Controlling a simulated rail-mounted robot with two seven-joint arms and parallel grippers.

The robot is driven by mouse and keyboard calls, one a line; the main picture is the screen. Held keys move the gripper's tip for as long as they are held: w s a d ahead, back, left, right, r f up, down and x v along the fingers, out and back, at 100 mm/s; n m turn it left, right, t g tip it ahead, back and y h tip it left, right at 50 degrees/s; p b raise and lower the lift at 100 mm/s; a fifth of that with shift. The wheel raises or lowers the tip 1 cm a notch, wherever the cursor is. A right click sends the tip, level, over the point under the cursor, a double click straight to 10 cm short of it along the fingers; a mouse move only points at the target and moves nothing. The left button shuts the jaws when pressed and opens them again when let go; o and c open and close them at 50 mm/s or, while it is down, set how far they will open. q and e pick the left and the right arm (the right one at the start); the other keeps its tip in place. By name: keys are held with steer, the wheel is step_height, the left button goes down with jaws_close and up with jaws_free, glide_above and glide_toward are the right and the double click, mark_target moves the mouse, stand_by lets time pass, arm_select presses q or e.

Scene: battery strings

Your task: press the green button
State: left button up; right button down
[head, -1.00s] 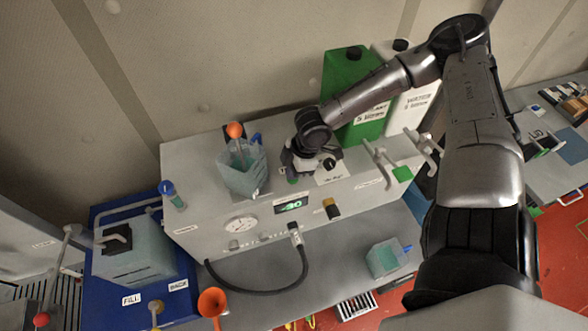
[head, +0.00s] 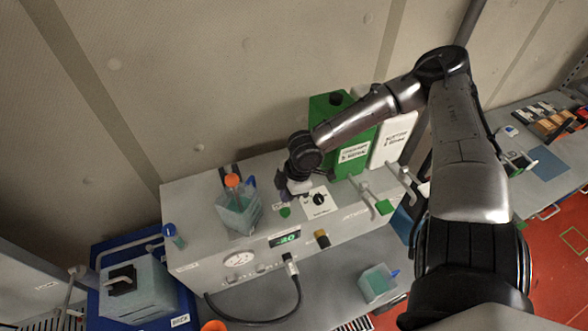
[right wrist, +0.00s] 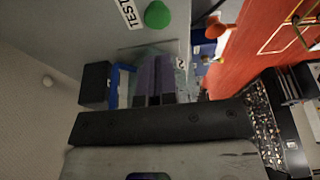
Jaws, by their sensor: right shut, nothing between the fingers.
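The green button (head: 285,212) is a small round knob on the top of the grey machine (head: 190,205), left of a black dial on a white plate. The button also shows at the top of the right wrist view (right wrist: 157,14), next to a label reading TEST. My right gripper (head: 279,184) is just behind and above the button, apart from it. Its fingers (right wrist: 153,80) are shut with nothing between them. My left gripper is not in view.
A clear beaker (head: 240,210) with an orange-topped item stands left of the gripper. A green canister (head: 330,108) and white canister (head: 396,135) stand behind. A lit green display (head: 285,238) is on the front.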

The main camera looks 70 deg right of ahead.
steer(key=p+v, duration=0.1)
steer(key=v, duration=0.5)
steer(key=shift+d+r, duration=0.2)
steer(key=shift+r, duration=0.1)
steer(key=shift+s, duration=0.1)
stand_by(0.6)
